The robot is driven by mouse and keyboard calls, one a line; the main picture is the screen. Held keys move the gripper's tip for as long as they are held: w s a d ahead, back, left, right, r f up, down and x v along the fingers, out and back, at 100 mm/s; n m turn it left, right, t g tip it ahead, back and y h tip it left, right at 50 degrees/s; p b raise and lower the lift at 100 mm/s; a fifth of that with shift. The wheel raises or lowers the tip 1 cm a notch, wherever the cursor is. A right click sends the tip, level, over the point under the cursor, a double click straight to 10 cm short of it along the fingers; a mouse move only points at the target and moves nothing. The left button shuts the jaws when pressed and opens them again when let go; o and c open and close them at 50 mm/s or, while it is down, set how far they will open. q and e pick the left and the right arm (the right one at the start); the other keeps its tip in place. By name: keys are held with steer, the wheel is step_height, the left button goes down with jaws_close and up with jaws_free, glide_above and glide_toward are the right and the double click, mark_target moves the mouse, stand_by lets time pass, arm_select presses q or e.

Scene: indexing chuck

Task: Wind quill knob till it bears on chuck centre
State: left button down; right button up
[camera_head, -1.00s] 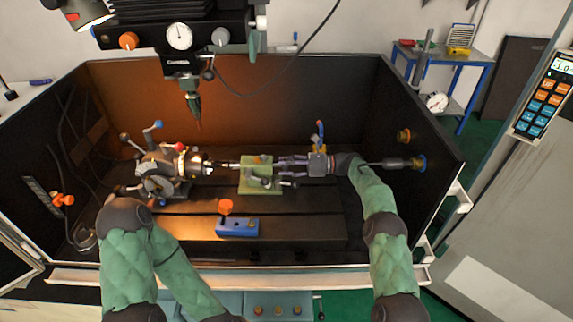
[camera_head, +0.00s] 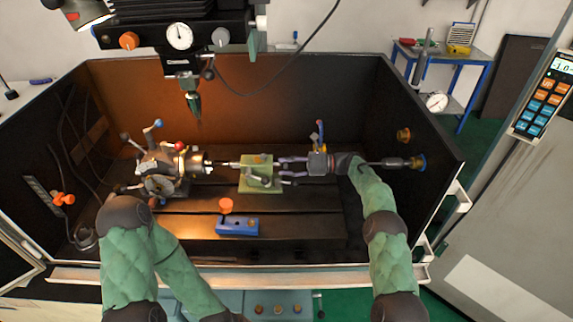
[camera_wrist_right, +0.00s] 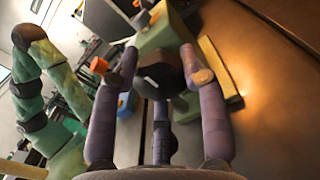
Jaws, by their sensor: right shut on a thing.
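The chuck (camera_head: 199,164) is a steel cylinder on the dividing head (camera_head: 160,171) at the left of the machine table. The green tailstock (camera_head: 258,174) stands to its right, and its thin quill (camera_head: 226,164) points left at the chuck. I cannot tell whether the quill tip touches the chuck centre. My right gripper (camera_head: 287,166) reaches in from the right, with its purple fingers at the tailstock's right end. In the right wrist view its fingers (camera_wrist_right: 160,80) are shut around the dark quill knob (camera_wrist_right: 157,72). The knob is hard to make out in the head view.
The spindle (camera_head: 193,104) hangs above, behind the chuck. Dark enclosure walls (camera_head: 423,135) surround the table. Bare table lies right of the blue block.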

steer(key=o, duration=1.2)
steer(key=shift+f, duration=0.15)
steer(key=shift+c, duration=0.2)
